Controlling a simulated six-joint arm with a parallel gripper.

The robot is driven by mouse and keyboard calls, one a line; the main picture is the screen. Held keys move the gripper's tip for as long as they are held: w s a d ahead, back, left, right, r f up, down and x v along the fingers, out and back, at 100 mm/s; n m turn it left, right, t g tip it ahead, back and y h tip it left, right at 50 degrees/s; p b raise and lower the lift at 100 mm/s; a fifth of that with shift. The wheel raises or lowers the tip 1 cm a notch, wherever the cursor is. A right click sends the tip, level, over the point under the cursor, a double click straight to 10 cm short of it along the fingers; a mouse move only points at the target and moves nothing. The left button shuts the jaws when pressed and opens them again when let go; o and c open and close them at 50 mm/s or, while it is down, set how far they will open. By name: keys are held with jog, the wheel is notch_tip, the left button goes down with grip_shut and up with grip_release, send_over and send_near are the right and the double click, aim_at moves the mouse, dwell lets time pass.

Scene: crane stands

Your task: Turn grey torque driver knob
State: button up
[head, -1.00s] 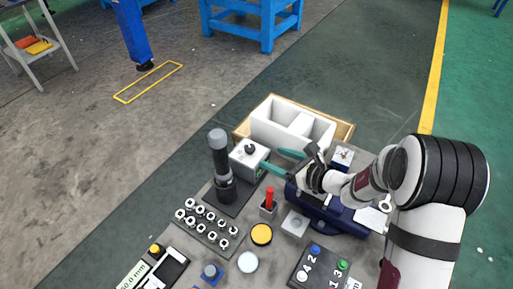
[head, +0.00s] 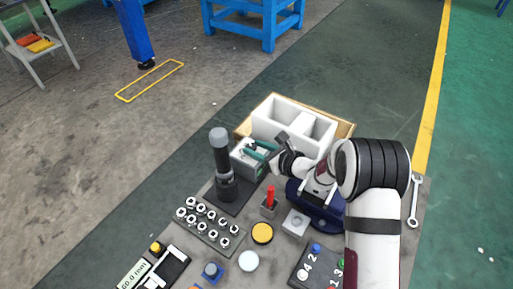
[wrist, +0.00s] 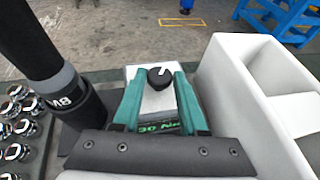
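The grey torque driver box (wrist: 152,102) has a black knob with a white mark (wrist: 159,77) on top and green digits on a dark display on its near side. In the head view the box (head: 242,162) stands at the back of the bench, partly covered by my fingers. My gripper (wrist: 161,72) is open, with its two teal fingers apart on either side of the knob. In the head view my gripper (head: 255,149) is at the box's top. I cannot tell whether either finger touches the knob.
A dark upright tool with a grey cap (head: 220,155) stands close left of the box. A white divided bin (head: 290,122) is close behind and right. A socket rack (head: 207,224), a red-handled tool (head: 270,197) and a yellow disc (head: 262,233) lie nearer.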

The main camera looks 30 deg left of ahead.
grip_shut()
jog(key=shift+w+n+g, duration=0.1)
jog(key=shift+n+g, duration=0.2)
jog(key=n+g, duration=0.2)
jog(key=g, duration=0.1)
jog(key=shift+w+n+y, duration=0.3)
jog(key=shift+n, duration=0.1)
jog(key=shift+w+n+g+h, duration=0.15)
jog(key=shift+n+g+h, duration=0.1)
jog(key=shift+n+g, duration=0.8)
jog(key=shift+w+n+g+h, duration=0.1)
jog(key=shift+n+g+h, duration=0.15)
jog(key=shift+n+g, duration=0.75)
jog(key=shift+a+g, duration=0.1)
jog(key=shift+g, duration=0.45)
jog(key=o, duration=0.6)
grip_release()
